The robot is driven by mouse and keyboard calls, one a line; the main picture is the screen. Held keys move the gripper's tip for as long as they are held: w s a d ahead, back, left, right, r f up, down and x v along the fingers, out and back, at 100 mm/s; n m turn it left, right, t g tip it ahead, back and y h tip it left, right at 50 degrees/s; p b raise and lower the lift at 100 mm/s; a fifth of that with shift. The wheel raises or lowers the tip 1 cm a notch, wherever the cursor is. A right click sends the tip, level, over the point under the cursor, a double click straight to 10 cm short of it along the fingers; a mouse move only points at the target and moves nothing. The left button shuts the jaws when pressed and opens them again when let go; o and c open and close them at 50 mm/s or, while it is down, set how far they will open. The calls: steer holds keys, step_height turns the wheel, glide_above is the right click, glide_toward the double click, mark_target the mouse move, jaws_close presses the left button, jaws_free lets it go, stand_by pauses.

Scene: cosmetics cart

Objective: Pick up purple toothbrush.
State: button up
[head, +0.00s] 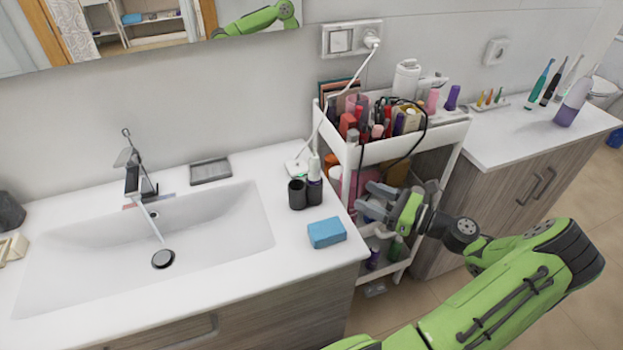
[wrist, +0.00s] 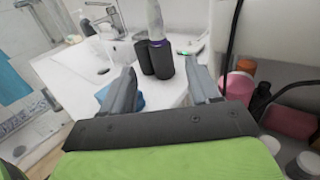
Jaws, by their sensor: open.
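A white toothbrush with a purple band (head: 314,168) stands upright in a dark cup at the right end of the sink counter, beside a second dark cup (head: 297,194). It also shows in the wrist view (wrist: 155,22), its top cut off by the frame edge. My gripper (head: 366,203) is open and empty, right of the cups in front of the cart. In the wrist view the cups appear between and beyond my fingertips (wrist: 165,80), apart from them. On the right counter, a larger white-and-purple thing (head: 574,103) stands near several slim toothbrushes (head: 539,84).
A blue sponge (head: 327,233) lies in front of the cups; a white charger (head: 297,168) with a cable is behind. The white cart (head: 452,133), full of cosmetics, stands close to my gripper. The sink (head: 90,265) has running water.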

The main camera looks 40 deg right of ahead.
mark_target(320, 178)
steer(key=b+x, duration=0.2)
steer(key=x, duration=1.3)
steer(key=shift+w+a+b, duration=0.15)
steer(key=shift+a+b, duration=0.05)
steer(key=shift+b, duration=0.1)
steer(key=shift+r, duration=0.1)
steer(key=c, duration=1.1)
